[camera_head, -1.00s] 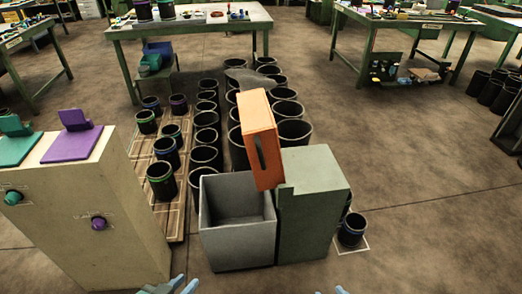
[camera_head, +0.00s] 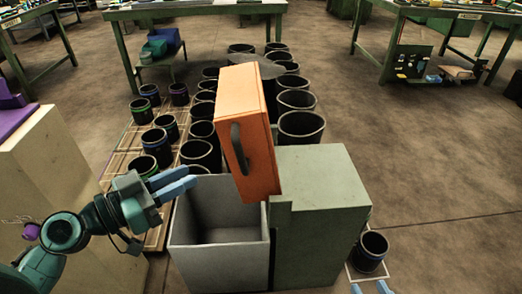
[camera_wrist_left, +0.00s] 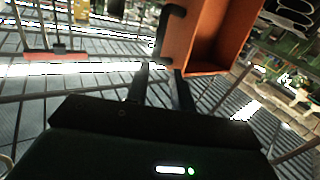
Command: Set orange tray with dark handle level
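The orange tray (camera_head: 262,125) is steeply tilted between the grey bin (camera_head: 185,250) and the green-grey cabinet (camera_head: 320,200). Its dark handle (camera_head: 238,150) is on the face toward the left. My left gripper (camera_head: 193,177) is open and empty, left of the tray and below the handle, over the bin. In the left wrist view the tray (camera_wrist_left: 210,50) shows its hollow inside, and the handle (camera_wrist_left: 168,30) is beyond my spread fingers (camera_wrist_left: 162,72), apart from them. My right gripper (camera_head: 371,287) shows only its fingertips at the bottom edge, spread apart and empty.
Several black sleeves (camera_head: 300,125) stand behind the tray, and others with coloured bands stand on a pallet (camera_head: 120,160) at left. A beige console (camera_head: 80,170) stands left. A lone sleeve (camera_head: 371,250) is right of the cabinet. Floor at right is clear.

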